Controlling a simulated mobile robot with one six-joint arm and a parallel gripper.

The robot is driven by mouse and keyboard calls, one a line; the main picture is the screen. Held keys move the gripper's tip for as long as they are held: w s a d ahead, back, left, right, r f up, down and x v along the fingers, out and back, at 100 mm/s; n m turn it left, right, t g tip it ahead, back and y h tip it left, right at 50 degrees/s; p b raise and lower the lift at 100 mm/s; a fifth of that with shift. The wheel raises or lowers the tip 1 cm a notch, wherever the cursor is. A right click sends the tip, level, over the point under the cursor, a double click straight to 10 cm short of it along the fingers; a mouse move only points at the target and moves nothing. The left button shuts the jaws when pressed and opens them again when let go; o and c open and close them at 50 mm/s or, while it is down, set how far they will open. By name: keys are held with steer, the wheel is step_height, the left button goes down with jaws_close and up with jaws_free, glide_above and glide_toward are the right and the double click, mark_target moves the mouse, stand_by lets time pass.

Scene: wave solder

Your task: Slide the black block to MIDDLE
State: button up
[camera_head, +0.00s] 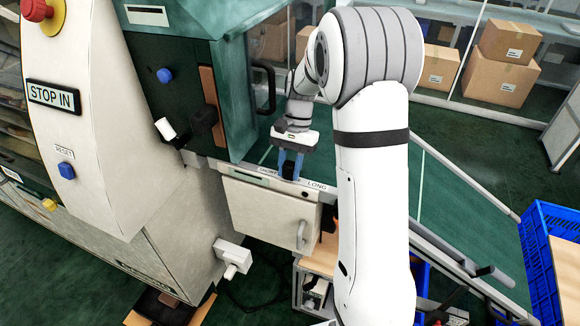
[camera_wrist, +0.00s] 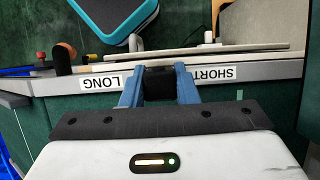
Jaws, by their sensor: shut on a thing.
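The black block (camera_wrist: 159,82) sits on a grey rail (camera_wrist: 260,72) in the wrist view, between the printed labels LONG (camera_wrist: 101,82) and SHORT (camera_wrist: 210,74). My gripper (camera_wrist: 159,88) has its two blue fingers on either side of the block and is shut on it. In the head view my gripper (camera_head: 290,165) is at the rail above a white cabinet door, beside the label LONG (camera_head: 317,187). The block is hidden or too small to tell there. No MIDDLE label is readable in either view.
A white cabinet door (camera_head: 268,215) with a handle is just below the rail. A green machine door with a black handle (camera_head: 264,88) stands left of my gripper. A dark knob (camera_wrist: 63,57) stands near the rail's LONG end. A blue crate (camera_head: 540,255) is at right.

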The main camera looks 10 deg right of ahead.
steer(key=shift+s+d, duration=0.2)
steer(key=shift+d, duration=0.1)
steer(key=shift+c, duration=0.5)
steer(key=o, duration=1)
steer(key=v, duration=0.8)
steer(key=shift+s, duration=0.1)
